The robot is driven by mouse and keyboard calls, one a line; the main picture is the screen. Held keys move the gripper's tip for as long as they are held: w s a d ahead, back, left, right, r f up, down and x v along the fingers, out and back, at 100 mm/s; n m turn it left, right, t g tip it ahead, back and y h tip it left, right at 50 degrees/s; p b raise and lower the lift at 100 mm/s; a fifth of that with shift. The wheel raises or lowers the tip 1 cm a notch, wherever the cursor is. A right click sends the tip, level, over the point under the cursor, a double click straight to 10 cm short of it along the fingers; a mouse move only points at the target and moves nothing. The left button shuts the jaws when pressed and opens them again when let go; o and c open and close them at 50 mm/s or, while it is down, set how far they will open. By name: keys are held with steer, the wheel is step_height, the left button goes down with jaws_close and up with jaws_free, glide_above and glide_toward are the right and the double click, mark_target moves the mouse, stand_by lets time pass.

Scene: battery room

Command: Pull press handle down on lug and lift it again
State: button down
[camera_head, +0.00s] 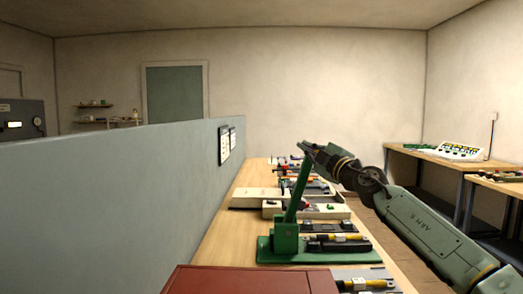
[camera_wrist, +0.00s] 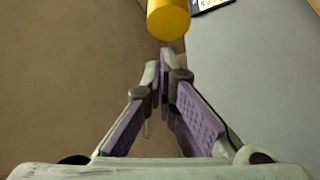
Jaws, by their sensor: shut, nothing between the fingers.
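The green press (camera_head: 285,245) stands on the near part of the long wooden bench in the head view. Its green lever (camera_head: 298,190) rises steeply, leaning slightly right, with its top close to my gripper (camera_head: 308,150). In the wrist view my gripper (camera_wrist: 163,62) is shut with nothing between its purple-padded fingers. A yellow cylinder (camera_wrist: 168,18) lies just beyond the fingertips there, seen partly end-on; it may be the lever's grip. I cannot tell whether the fingertips touch it. The lug cannot be made out in either view.
A grey partition (camera_head: 110,190) runs along the bench's left side. A dark red box top (camera_head: 250,280) is in the near foreground. Black blocks with yellow-handled tools (camera_head: 345,237) lie right of the press. Cream boxes (camera_head: 258,197) stand behind it. Side tables (camera_head: 425,157) stand far right.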

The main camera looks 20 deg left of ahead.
steer(key=w+d+f+m+t+p, duration=0.1)
steer(key=w+d+f+m, duration=0.1)
steer(key=d+f, duration=0.2)
steer(key=w+d+f+m+t, duration=0.1)
steer(key=w+d+f+m, duration=0.1)
steer(key=d, duration=0.9)
steer(key=shift+w+f+m+t+h+p, duration=0.15)
steer(key=shift+f+m+t+h+p, duration=0.35)
steer(key=shift+f, duration=0.55)
